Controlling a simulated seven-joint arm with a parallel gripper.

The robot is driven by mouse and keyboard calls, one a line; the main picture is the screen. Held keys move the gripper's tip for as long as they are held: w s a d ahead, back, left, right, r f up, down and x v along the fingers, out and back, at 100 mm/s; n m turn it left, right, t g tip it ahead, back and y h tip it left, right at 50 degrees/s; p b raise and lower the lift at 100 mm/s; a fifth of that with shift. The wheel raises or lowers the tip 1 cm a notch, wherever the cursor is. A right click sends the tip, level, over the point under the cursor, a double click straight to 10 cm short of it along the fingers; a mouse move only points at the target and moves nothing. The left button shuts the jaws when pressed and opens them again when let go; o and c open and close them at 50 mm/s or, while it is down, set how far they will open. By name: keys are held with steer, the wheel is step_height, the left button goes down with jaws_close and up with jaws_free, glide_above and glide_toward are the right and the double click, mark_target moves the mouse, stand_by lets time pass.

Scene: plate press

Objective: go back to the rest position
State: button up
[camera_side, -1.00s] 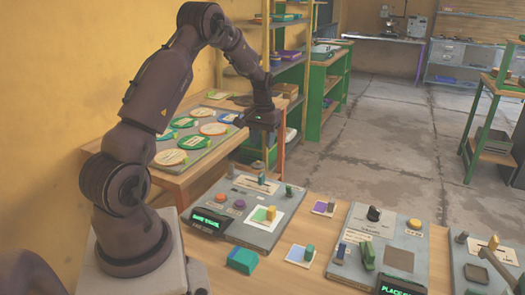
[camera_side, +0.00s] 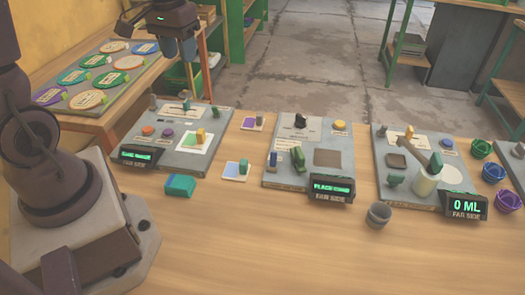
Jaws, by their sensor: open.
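My gripper (camera_side: 180,50) points down at the upper left of the side view, with a gap between its two fingers. It is open and nothing shows between the fingers. It hangs high, in front of the far shelves and near the right end of the board of discs. My upper arm runs out of the top of the picture, so the arm's full pose is hidden.
The left panel (camera_side: 219,121), middle panel (camera_side: 343,150) and right panel (camera_side: 381,147) stand on the wooden bench (camera_side: 270,250). A green-teal block (camera_side: 180,185) and a grey cup (camera_side: 378,215) sit in front. A board of discs (camera_side: 113,109) lies at back left. The bench front is clear.

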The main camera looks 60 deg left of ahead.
steer(key=s+d+r+m+t, duration=0.2)
steer(key=s+d+r+m, duration=0.1)
steer(key=d, duration=0.4)
steer(key=s+d+r+m+t, duration=0.2)
steer(key=s+d+r, duration=0.3)
steer(key=d, duration=0.3)
steer(key=shift+s+r+m+t, duration=0.15)
steer(key=shift+s+m+t, duration=0.25)
steer(key=shift+s, duration=0.25)
stand_by(2.9)
